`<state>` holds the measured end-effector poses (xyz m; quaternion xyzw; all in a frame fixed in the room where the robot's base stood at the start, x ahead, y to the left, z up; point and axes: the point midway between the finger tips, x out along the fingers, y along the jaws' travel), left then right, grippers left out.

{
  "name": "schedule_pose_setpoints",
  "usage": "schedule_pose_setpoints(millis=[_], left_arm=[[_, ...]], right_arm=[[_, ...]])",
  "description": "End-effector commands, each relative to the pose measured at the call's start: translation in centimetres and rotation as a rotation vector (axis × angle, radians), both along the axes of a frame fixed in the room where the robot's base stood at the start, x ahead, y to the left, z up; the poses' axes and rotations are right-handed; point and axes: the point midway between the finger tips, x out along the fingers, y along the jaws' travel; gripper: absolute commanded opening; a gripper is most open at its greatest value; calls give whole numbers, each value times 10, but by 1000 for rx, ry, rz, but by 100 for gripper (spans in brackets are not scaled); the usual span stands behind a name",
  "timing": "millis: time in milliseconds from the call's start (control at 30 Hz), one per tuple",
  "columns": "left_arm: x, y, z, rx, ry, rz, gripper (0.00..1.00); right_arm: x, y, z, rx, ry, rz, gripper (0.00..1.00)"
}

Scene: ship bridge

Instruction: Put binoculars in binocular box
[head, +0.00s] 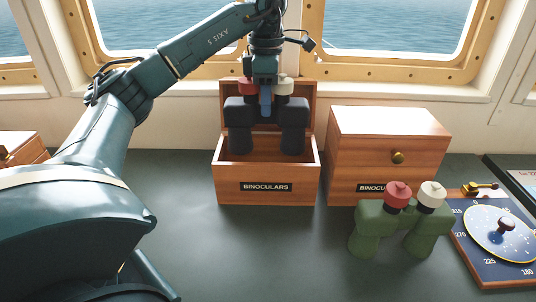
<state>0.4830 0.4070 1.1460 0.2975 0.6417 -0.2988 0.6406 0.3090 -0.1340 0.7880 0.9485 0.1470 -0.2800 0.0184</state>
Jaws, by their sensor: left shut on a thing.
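Dark binoculars (240,128) with one red and one white eyepiece hang upright from my left gripper (265,98), which is shut on them at the middle. They are over the open wooden binocular box (267,190) labelled BINOCULARS, with their lower ends at about the opening. I cannot tell whether they touch the box floor. The box lid stands raised behind them. Green binoculars (375,222), also with a red and a white eyepiece, stand on the counter at the right. My right gripper is not in view.
A second wooden box (389,143) with a brass knob stands right of the open one, its label partly hidden by the green binoculars. A blue dial instrument (497,240) is at the far right. Windows line the back. The dark counter (240,255) in front of the open box is clear.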

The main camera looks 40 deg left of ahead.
Motion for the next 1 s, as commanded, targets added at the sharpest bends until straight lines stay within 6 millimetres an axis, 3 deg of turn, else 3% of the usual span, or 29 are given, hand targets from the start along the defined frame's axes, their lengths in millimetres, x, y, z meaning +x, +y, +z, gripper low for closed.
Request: schedule_pose_setpoints(millis=[67, 300, 467, 800, 1000], left_arm=[[-1, 0, -21, -1, -1, -1, 0], [0, 0, -53, 0, -4, 0, 0], [0, 0, -62, 0, -6, 1, 0], [0, 0, -102, 0, -6, 0, 0], [0, 0, -105, -1, -7, 0, 0]], right_arm=[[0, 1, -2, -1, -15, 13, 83], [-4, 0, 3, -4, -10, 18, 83], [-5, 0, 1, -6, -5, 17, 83], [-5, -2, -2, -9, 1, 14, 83], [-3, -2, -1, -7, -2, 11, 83]])
